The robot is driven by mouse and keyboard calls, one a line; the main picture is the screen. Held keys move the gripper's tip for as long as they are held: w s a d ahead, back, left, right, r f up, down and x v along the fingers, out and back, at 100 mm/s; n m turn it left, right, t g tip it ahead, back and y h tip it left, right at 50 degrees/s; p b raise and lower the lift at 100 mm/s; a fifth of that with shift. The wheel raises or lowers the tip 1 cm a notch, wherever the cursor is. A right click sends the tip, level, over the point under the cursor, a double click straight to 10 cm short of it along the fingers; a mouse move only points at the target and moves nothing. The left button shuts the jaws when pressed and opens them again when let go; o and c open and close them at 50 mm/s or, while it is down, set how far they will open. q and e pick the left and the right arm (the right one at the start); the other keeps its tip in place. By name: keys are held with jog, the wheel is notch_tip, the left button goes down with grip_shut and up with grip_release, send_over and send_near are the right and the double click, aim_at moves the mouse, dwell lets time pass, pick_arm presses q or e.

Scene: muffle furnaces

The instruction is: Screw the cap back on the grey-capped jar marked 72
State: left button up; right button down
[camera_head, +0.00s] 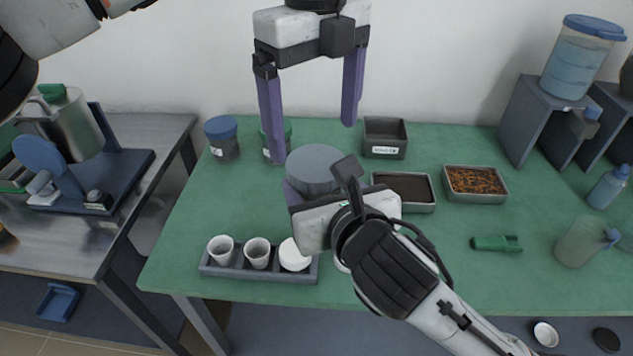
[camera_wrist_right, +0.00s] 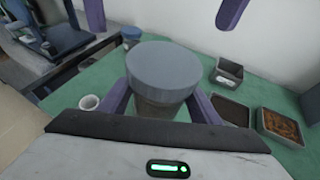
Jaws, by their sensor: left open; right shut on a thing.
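The grey-capped jar shows its wide grey cap (camera_head: 316,166) in the head view. In the right wrist view the cap (camera_wrist_right: 163,68) sits on top of the jar body (camera_wrist_right: 160,108); whether it is threaded tight I cannot tell. My right gripper (camera_wrist_right: 162,106) is shut on the jar body below the cap, and its wrist hides most of the jar in the head view. No number on the jar is readable. My left gripper (camera_head: 312,141) is open and empty above the cap, its purple fingers spread and pointing down.
A blue-capped jar (camera_head: 221,140) and a partly hidden green-capped jar (camera_head: 286,136) stand behind. A grey bin (camera_head: 384,138), a dark-filled tray (camera_head: 418,206) and an orange-filled tray (camera_head: 475,183) are to the right. A cup rack (camera_head: 232,271) stands in front. The green table's (camera_head: 185,225) left part is clear.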

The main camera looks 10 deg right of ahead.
aim_at(316, 162)
pick_arm(q)
jog(key=shift+f, duration=2.6)
jog(key=c, duration=1.2)
jog(key=m, duration=0.7)
jog(key=shift+c, duration=0.2)
jog(key=shift+s, duration=0.1)
jog(key=o, duration=1.2)
